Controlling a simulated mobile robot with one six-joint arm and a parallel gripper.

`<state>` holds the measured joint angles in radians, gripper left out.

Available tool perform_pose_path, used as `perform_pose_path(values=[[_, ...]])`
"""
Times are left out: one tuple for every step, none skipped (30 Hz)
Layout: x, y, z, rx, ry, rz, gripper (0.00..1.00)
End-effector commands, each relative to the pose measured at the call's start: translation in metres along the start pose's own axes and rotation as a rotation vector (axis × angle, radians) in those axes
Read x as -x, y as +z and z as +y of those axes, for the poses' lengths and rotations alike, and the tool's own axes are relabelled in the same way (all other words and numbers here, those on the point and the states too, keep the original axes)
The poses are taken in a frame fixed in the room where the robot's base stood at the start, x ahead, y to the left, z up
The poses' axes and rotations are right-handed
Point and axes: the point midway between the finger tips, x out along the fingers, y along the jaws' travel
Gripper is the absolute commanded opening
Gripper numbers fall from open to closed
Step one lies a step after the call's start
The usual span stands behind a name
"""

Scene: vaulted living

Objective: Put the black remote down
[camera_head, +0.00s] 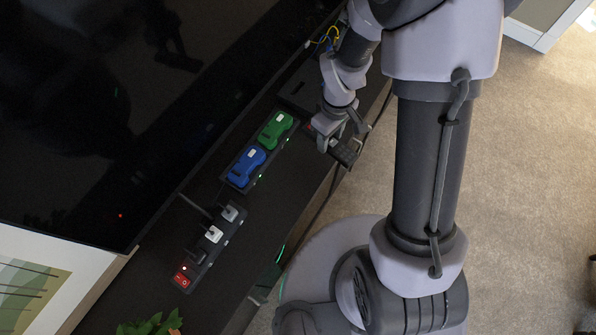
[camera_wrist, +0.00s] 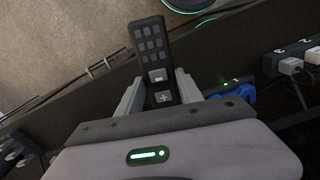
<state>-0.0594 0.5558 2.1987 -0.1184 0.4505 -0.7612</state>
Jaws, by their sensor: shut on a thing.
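The black remote (camera_head: 344,153) is held in my gripper (camera_head: 343,132) at the front edge of a long dark TV stand (camera_head: 290,170). In the wrist view, the remote (camera_wrist: 150,52) stands out between the two fingers of my gripper (camera_wrist: 158,92), one on each long side. Its grey buttons face the camera, and its far end reaches past the stand's edge over the carpet. My gripper is shut on it. I cannot tell whether the remote touches the stand's top. My wrist and fingers hide part of it in the head view.
A charging dock with green (camera_head: 275,130) and blue (camera_head: 246,167) controllers sits left of my gripper. A power strip (camera_head: 208,246) with plugs lies farther down the stand. A large dark TV (camera_head: 130,90) runs behind. A dark flat box (camera_head: 301,86) lies beyond my gripper.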

Motion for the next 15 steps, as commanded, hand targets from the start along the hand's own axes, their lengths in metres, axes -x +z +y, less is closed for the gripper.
perform_pose_path(values=[[-0.006, -0.002, -0.015, 0.097, -0.004, -0.004, 0.0], [-0.011, -0.003, -0.025, 0.167, -0.004, -0.004, 0.0], [-0.017, -0.004, -0.038, 0.266, -0.005, -0.005, 0.0], [-0.022, -0.004, -0.049, 0.346, -0.005, -0.005, 0.0], [-0.028, -0.004, -0.061, 0.432, -0.005, -0.005, 0.0], [-0.035, -0.003, -0.078, 0.56, -0.006, -0.005, 0.0], [-0.04, 0.0, -0.091, 0.661, -0.006, -0.006, 0.0], [-0.045, 0.003, -0.105, 0.766, -0.008, -0.007, 0.0], [-0.052, 0.008, -0.123, 0.908, -0.008, -0.006, 0.0], [-0.056, 0.012, -0.135, 1.013, -0.007, -0.006, 0.0], [-0.06, 0.018, -0.147, 1.113, -0.008, -0.006, 0.0], [-0.064, 0.025, -0.161, 1.24, -0.007, -0.005, 0.0], [-0.067, 0.03, -0.17, 1.328, -0.007, -0.005, 0.0], [-0.069, 0.035, -0.178, 1.41, -0.006, -0.004, 0.0], [-0.071, 0.042, -0.187, 1.506, -0.005, -0.004, 0.0]])
